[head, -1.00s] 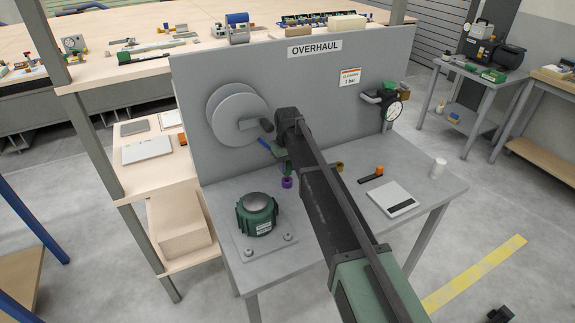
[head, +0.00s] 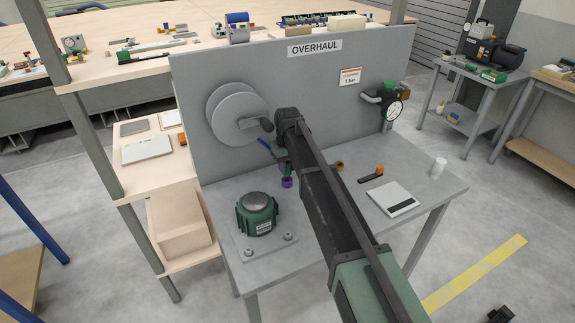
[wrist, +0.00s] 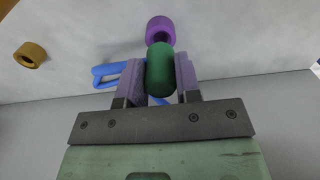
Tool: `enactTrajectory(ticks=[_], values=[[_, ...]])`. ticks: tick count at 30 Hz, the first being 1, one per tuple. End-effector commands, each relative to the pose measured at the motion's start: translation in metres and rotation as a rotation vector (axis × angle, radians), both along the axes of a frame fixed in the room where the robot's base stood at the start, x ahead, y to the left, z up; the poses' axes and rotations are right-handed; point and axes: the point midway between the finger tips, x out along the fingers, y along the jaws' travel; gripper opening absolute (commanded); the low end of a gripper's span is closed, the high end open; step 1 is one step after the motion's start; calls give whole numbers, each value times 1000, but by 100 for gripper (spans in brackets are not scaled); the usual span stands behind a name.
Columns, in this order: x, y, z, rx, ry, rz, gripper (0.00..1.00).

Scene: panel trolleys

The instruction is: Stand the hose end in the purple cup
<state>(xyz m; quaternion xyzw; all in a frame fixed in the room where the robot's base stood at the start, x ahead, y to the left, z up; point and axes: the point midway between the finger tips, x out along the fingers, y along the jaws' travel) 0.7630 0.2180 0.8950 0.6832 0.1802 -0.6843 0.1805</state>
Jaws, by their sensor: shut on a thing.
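My gripper (wrist: 160,78) is shut on the green hose end (wrist: 161,70), which sits between its two pads in the wrist view. The blue hose (wrist: 112,72) loops out behind the pads. The purple cup (wrist: 159,27) lies just beyond the tip of the hose end, and the tip overlaps its near edge in the picture. I cannot tell whether they touch. In the head view the purple cup (head: 287,183) stands on the grey bench behind the green pump-like unit. My arm hides most of the gripper there.
A brass-coloured cup (wrist: 30,55) stands to one side of the purple cup. The hose reel (head: 238,115) is on the grey back panel (head: 330,75). The green unit (head: 257,214) stands at the front left.

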Motion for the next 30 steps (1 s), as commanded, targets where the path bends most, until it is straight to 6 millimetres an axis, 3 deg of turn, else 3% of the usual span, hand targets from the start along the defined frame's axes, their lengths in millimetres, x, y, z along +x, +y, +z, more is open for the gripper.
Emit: enactTrajectory(ticks=[26,27,30], values=[[0,0,-24,0,0,0,0],[0,0,-24,0,0,0,32],[0,0,-23,0,0,0,48]])
